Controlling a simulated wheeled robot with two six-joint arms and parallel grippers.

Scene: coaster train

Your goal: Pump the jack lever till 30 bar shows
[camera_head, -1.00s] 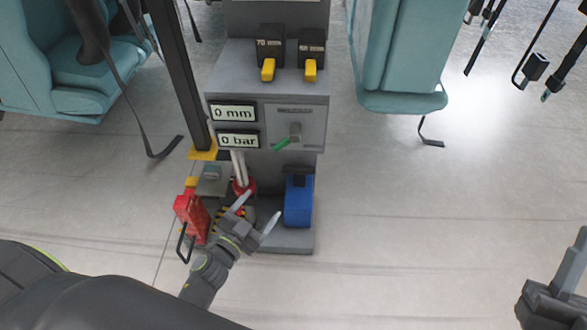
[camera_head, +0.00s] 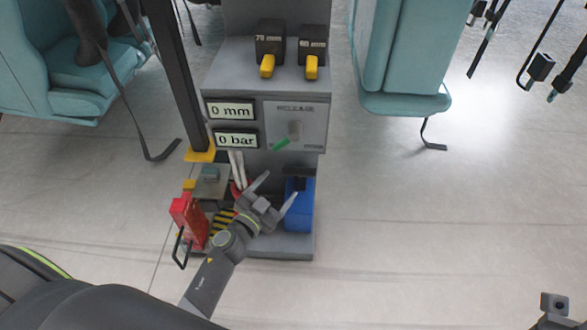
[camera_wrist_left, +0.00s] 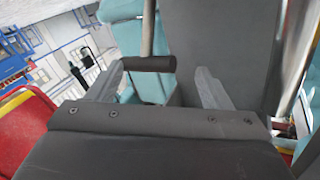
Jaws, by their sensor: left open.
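The lower display (camera_head: 236,140) on the grey console reads 0 bar. My left gripper (camera_head: 277,189) is open, at the foot of the console, between the pale rods and the blue box. In the left wrist view a metal rod with a black cross grip (camera_wrist_left: 148,64) shows between the two open fingers (camera_wrist_left: 160,88); it looks like the jack lever, and I cannot tell if it touches them.
The upper display (camera_head: 231,111) reads 0 mm. A green-tipped release handle (camera_head: 281,144) is right of the displays. A blue box (camera_head: 303,215) and a red box with a black handle (camera_head: 192,222) flank the gripper. Teal seats (camera_head: 403,60) stand beside the console. Floor at right is clear.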

